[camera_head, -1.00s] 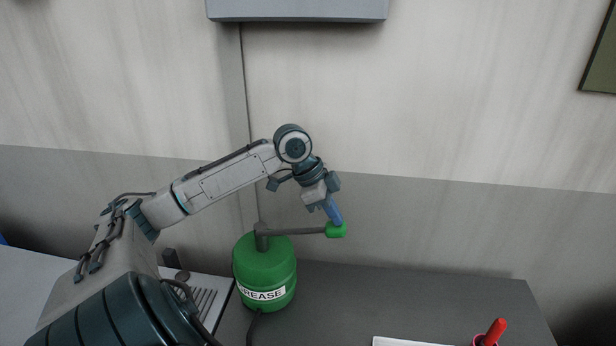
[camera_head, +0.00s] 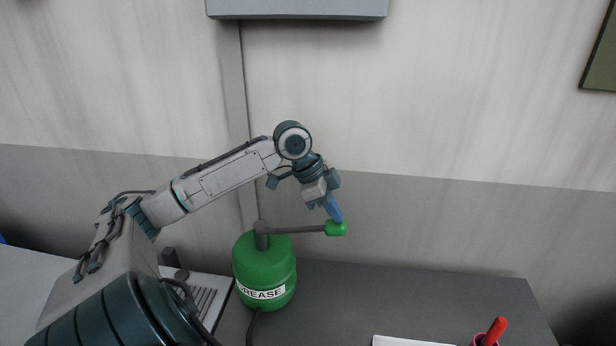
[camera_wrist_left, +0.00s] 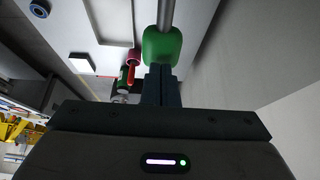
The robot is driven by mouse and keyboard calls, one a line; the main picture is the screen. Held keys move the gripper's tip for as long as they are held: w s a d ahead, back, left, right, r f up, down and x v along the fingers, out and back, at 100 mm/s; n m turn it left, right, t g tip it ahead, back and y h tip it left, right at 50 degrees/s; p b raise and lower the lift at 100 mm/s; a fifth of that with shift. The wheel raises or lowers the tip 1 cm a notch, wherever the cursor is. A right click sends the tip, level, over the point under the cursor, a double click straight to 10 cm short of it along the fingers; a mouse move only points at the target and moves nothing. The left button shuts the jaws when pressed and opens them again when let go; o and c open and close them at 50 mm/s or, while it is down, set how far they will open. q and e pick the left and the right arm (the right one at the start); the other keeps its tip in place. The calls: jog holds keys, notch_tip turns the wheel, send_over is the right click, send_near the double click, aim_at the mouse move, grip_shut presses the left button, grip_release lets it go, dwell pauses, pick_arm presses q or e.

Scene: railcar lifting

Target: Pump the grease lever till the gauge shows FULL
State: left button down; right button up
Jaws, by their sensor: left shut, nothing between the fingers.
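A green grease pump (camera_head: 264,268) labelled GREASE stands on the dark bench. Its grey lever (camera_head: 295,230) runs out to the right, roughly level, and ends in a green grip (camera_head: 336,228). My left gripper (camera_head: 338,217) is shut and empty, pointing down, with its blue fingertips at the top of the green grip. In the left wrist view the closed fingers (camera_wrist_left: 161,72) are right at the green grip (camera_wrist_left: 162,45); I cannot tell if they press on it. No gauge can be made out. My right gripper is not in view.
A white tray (camera_head: 405,341) and a red-handled item (camera_head: 495,331) in a cup are at the front right. A grey box (camera_head: 297,10) hangs on the wall above.

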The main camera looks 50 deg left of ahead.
aim_at(334, 223)
pick_arm(q)
notch_tip(334, 223, down, 6)
jog(key=shift+r, duration=0.2)
notch_tip(334, 223, up, 2)
jog(key=shift+r+p, duration=0.15)
jog(key=shift+p, duration=0.35)
jog(key=shift+r, duration=2.2)
jog(key=shift+f, duration=0.15)
dwell(0.5)
jog(key=shift+f+b, duration=0.8)
jog(key=shift+f, duration=0.35)
jog(key=shift+r+p, duration=0.65)
jog(key=shift+r, duration=0.65)
